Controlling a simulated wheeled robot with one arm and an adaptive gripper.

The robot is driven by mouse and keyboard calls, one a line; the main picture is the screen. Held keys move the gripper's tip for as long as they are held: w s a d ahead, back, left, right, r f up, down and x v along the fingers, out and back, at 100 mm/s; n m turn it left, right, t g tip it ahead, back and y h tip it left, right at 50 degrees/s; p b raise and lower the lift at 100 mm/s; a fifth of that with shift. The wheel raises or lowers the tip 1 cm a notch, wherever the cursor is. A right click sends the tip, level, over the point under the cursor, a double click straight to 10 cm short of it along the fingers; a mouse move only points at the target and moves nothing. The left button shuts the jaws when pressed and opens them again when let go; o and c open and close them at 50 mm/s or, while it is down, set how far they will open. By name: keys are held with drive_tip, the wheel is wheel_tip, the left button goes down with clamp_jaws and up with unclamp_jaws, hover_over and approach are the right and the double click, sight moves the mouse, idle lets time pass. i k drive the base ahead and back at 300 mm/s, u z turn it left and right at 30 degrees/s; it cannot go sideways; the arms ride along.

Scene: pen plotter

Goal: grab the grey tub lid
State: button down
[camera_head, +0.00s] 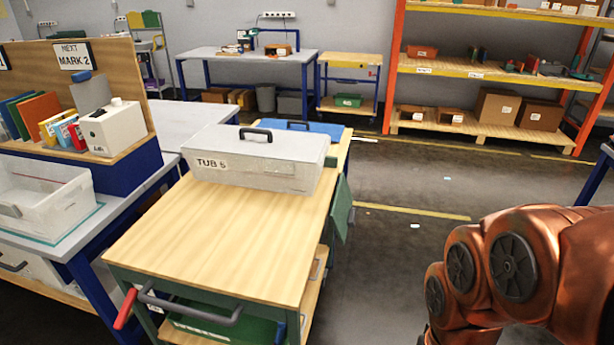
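The grey tub lid (262,148) lies on top of a pale grey tub (250,182) and seems to cover it. A black handle (256,132) stands up from the lid's far side. The tub's label begins with "TUB"; its digit is hard to read. The tub stands at the far end of a wooden-topped cart (190,240). My copper-coloured arm is at the lower right, well apart from the lid. My gripper is not in view.
Behind the tub is a blue surface (325,130) with another dark handle. A bench with an open white bin (40,200) stands close on the cart's left. A push handle with a red end (125,308) is at the cart's front. Floor (420,190) right of the cart is mostly clear.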

sight(278, 145)
drive_tip(key=z, duration=0.7)
drive_tip(key=i, duration=3.3)
drive_tip(key=u, duration=5.4)
